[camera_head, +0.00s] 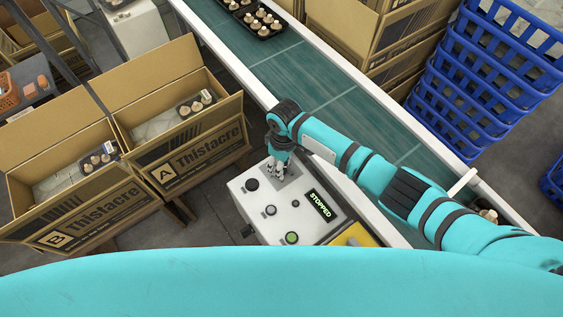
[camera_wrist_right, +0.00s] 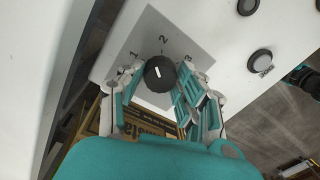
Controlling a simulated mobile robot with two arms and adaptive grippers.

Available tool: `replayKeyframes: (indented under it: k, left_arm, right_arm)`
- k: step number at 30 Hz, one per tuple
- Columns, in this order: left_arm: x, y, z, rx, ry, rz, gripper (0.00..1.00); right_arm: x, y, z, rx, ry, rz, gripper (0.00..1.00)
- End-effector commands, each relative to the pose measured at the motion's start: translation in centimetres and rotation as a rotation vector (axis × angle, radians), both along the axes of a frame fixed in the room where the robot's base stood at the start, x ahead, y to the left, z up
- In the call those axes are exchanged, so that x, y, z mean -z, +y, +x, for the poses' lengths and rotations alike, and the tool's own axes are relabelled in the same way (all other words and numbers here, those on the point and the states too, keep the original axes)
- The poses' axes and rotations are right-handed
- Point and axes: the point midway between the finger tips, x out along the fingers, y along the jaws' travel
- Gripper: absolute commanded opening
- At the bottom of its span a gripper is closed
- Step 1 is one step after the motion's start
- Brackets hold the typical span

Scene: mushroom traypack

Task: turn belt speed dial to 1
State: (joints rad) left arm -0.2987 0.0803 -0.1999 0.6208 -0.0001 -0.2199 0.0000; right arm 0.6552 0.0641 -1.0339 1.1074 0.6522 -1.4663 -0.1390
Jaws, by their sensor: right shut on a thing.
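The belt speed dial (camera_wrist_right: 160,74) is a round black knob with a short white mark, on a grey plate printed 1, 2 and 3. Its mark points roughly toward the 2. My right gripper (camera_wrist_right: 154,82) has its fingers on both sides of the dial, shut on it. In the head view, the right gripper (camera_head: 279,168) reaches down onto the grey plate of the white control box (camera_head: 240,203) and hides the dial. The display (camera_head: 319,205) reads STOPPED in green. My left gripper is not in view.
The box also bears a green-lit button (camera_head: 291,238) and dark buttons. A green conveyor belt (camera_head: 285,75) with mushroom trays (camera_head: 258,18) runs behind it. Open cartons A (camera_head: 205,150) and B (camera_head: 95,212) stand left. Blue crates (camera_head: 470,85) are stacked right.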

Motion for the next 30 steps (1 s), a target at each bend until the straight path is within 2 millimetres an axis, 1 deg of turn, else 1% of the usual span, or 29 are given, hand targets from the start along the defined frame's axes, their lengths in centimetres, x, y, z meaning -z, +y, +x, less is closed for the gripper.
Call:
replayKeyframes:
  k: [6, 15, 24, 30]
  left_arm:
    - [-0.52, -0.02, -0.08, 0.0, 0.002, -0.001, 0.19]
    - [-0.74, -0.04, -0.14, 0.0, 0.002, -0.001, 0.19]
    - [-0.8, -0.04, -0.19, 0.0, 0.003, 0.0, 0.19]
    - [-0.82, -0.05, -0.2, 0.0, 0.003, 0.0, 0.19]
  right_arm:
    - [-0.22, 0.14, 0.11, -0.204, -0.002, 0.002, 0.03]
    - [-0.18, 0.18, 0.15, -0.452, -0.003, 0.002, 0.03]
    - [-0.14, 0.18, 0.16, -0.604, -0.004, 0.001, 0.03]
    - [-0.14, 0.2, 0.16, -0.646, -0.004, 0.001, 0.03]
